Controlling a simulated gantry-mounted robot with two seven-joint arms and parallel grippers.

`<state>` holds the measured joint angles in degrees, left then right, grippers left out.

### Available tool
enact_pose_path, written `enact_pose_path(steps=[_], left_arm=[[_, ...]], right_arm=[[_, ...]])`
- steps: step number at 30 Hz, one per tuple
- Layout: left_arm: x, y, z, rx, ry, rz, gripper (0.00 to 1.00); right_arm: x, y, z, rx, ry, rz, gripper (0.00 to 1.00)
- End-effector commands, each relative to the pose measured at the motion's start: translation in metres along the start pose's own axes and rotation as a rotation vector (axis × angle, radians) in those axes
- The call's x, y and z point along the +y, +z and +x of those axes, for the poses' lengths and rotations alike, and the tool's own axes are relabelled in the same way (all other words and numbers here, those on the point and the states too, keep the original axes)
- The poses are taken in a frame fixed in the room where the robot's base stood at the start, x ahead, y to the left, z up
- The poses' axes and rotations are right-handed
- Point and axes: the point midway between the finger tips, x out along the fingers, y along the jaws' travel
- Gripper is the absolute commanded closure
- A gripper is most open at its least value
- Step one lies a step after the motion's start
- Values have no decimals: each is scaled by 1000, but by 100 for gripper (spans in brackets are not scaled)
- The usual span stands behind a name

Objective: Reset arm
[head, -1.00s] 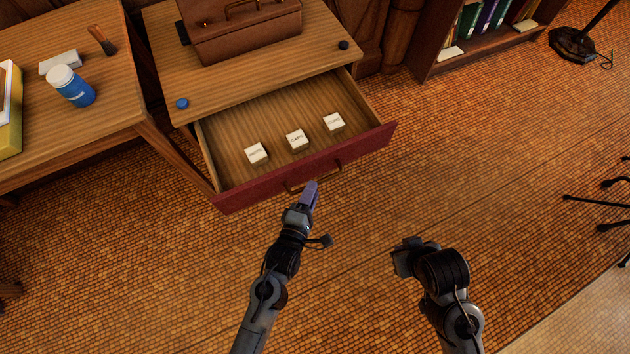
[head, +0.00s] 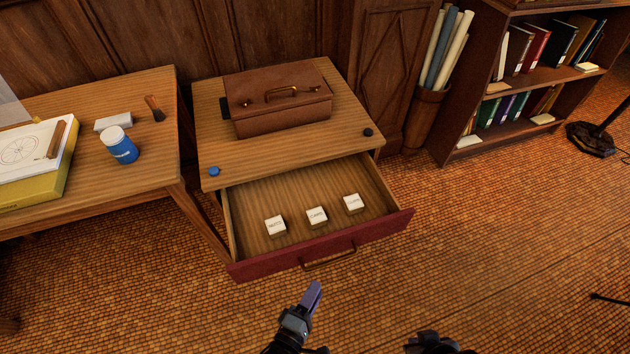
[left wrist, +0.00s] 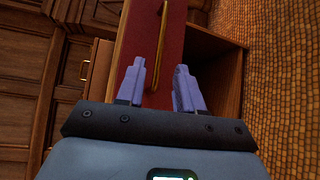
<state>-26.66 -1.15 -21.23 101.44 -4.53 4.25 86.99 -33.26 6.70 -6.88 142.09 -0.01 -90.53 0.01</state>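My left gripper (head: 312,297) is low in the middle of the head view, in front of the open drawer (head: 330,248) and apart from its brass handle (head: 328,258). In the left wrist view its two purple fingers (left wrist: 160,88) stand apart with nothing between them; the red drawer front (left wrist: 174,60) and handle (left wrist: 158,45) lie beyond. My right gripper is at the bottom edge of the head view, where only a dark part of the right arm shows and its fingers cannot be made out.
Three labelled white blocks (head: 317,215) sit in the drawer. A brown leather case (head: 280,105) stands on the cabinet top (head: 225,160). The left table holds a blue jar (head: 120,146), a brush (head: 154,107) and a yellow book (head: 40,190). A bookshelf (head: 465,120) is at right.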

Motion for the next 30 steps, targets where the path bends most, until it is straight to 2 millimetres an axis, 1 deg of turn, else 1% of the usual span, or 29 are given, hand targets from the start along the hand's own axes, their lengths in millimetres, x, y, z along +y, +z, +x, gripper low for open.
enact_pose_path(steps=[4,7,8,11,12,13,15,17,20,21,25,30], left_arm=[[7,2,-4,0,-8,-1,64],[17,-2,-13,7,-20,7,64],[25,-6,-16,13,-16,12,64],[65,-24,-26,42,3,38,64],[84,-34,-32,59,-16,63,64],[97,-42,-36,71,-41,99,64],[118,-59,-46,94,-122,206,64],[132,-73,-55,106,-202,311,64],[154,-92,-75,103,-356,503,64],[161,-99,-85,92,-424,582,64],[178,-116,-120,5,-652,837,64],[180,-123,-164,-192,-895,1090,64]], right_arm=[[1,-3,-10,-1,3,-4,100],[2,-8,-25,-1,5,-6,100],[3,-9,-30,-1,5,-7,100],[4,-16,-50,-1,6,-8,100],[4,-19,-60,-1,6,-7,100],[4,-21,-68,-1,6,-7,100],[5,-25,-79,1,6,-7,100],[5,-28,-88,3,6,-7,100],[4,-32,-99,3,4,-5,100],[4,-33,-103,3,4,-5,100],[4,-36,-110,2,2,-3,100],[4,-35,-109,1,0,-1,100]])
